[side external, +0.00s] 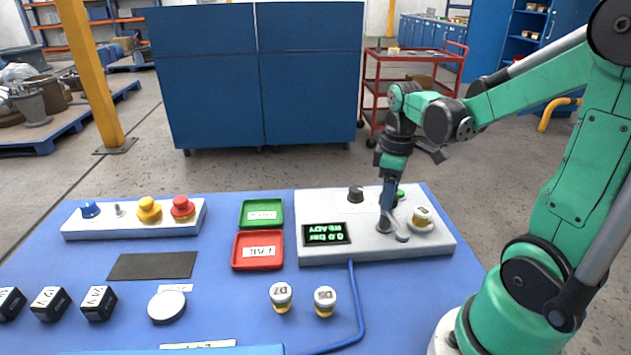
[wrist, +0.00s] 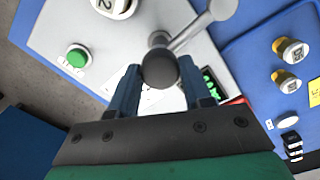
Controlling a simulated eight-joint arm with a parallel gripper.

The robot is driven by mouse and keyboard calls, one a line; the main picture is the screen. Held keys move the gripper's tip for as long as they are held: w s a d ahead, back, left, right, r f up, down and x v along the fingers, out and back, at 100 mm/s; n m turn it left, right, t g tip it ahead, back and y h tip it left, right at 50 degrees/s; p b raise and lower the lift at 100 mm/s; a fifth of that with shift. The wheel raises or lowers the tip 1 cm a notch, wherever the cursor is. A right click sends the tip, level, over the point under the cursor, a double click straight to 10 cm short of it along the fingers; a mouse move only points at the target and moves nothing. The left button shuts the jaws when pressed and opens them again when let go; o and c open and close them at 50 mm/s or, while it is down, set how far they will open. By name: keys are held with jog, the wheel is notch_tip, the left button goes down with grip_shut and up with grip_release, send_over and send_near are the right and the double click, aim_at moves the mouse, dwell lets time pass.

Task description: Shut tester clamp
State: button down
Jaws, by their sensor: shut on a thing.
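The white tester (side external: 325,200) stands on the blue table. A valve (side external: 422,217) with a yellow band sits at its right end; part of it shows at the top of the wrist view (wrist: 115,4). The clamp lever has a pale grey rod (wrist: 195,32) and a dark ball knob (wrist: 160,70). My gripper (side external: 386,222) reaches down over the tester, left of the valve. In the wrist view its blue fingers lie on both sides of the knob and are shut on it. In the side view the fingers partly hide the lever.
The tester has a lit display (side external: 326,233), a black dial (side external: 356,193) and a green button (wrist: 78,57). Two valves (side external: 281,296) (side external: 325,300) stand in front, near a blue hose (side external: 356,300). Green (side external: 262,202) and red (side external: 246,265) trays lie left.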

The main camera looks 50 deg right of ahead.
jog(key=n, duration=0.8)
jog(key=shift+n, duration=0.3)
jog(key=n, duration=0.4)
jog(key=shift+n, duration=2.1)
jog(key=shift+c, duration=1.8)
grip_release()
